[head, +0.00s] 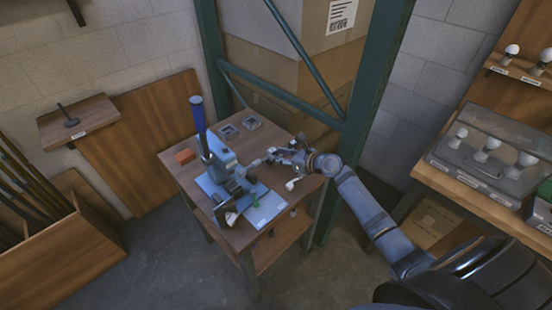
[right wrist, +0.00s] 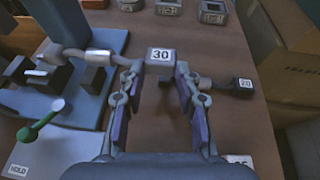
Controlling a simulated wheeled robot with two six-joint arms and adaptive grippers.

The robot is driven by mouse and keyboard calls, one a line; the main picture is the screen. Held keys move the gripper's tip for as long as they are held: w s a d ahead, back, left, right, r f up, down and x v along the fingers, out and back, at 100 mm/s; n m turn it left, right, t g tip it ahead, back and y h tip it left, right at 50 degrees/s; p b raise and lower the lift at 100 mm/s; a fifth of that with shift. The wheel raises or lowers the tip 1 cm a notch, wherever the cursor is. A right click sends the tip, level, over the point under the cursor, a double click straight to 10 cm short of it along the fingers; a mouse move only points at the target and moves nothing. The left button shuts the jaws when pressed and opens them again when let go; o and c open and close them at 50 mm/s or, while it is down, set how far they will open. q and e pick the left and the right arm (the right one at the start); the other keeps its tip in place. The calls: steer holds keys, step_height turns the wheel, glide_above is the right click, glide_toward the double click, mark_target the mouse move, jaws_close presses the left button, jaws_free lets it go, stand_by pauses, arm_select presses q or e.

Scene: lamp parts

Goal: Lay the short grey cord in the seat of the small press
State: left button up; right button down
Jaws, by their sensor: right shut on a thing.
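The small press (head: 222,178) is blue, with a tall dark-blue handle (head: 197,112), and stands on a small wooden table. Its dark seat blocks (right wrist: 20,74) show at the left of the right wrist view. My right gripper (right wrist: 157,75) is shut on the grey block marked 30 (right wrist: 160,56) of the short grey cord. The cord runs left through a pale sleeve (right wrist: 97,52) towards the press, and right to a dark end marked 20 (right wrist: 244,83). It appears beside the seat; whether it touches the press is unclear. In the head view, my right gripper (head: 276,157) is right of the press.
A green-ended lever (right wrist: 28,132) and a white HOLD plate (head: 266,209) are at the press's front. A green rack post (head: 370,90) stands close behind my right arm.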

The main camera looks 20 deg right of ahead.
mark_target(255, 168)
steer(key=shift+s+d+f, duration=0.1)
steer(key=shift+s+d, duration=0.05)
steer(key=shift+d, duration=0.05)
steer(key=a, duration=0.1)
steer(key=s+a+p, duration=0.1)
steer(key=a, duration=0.3)
steer(key=shift+s, duration=0.25)
steer(key=a, duration=0.1)
steer(key=s+a, duration=0.1)
steer(key=a, duration=0.1)
steer(key=shift+s+a+f+p, duration=0.15)
steer(key=shift+s+a+p, duration=0.15)
steer(key=shift+a, duration=0.1)
steer(key=shift+s+a, duration=0.2)
steer(key=shift+a, duration=0.5)
arm_select(q)
steer(key=shift+s+d+r, duration=0.15)
steer(key=shift+d+r, duration=0.25)
steer(key=shift+d, duration=0.2)
steer(key=shift+s+d+r, duration=0.1)
steer(key=shift+d+r, duration=0.25)
steer(key=shift+d, duration=0.25)
steer(key=shift+a, duration=0.25)
arm_select(e)
steer(key=shift+f, duration=0.6)
arm_select(q)
steer(key=shift+r, duration=0.25)
arm_select(e)
steer(key=shift+f, duration=0.15)
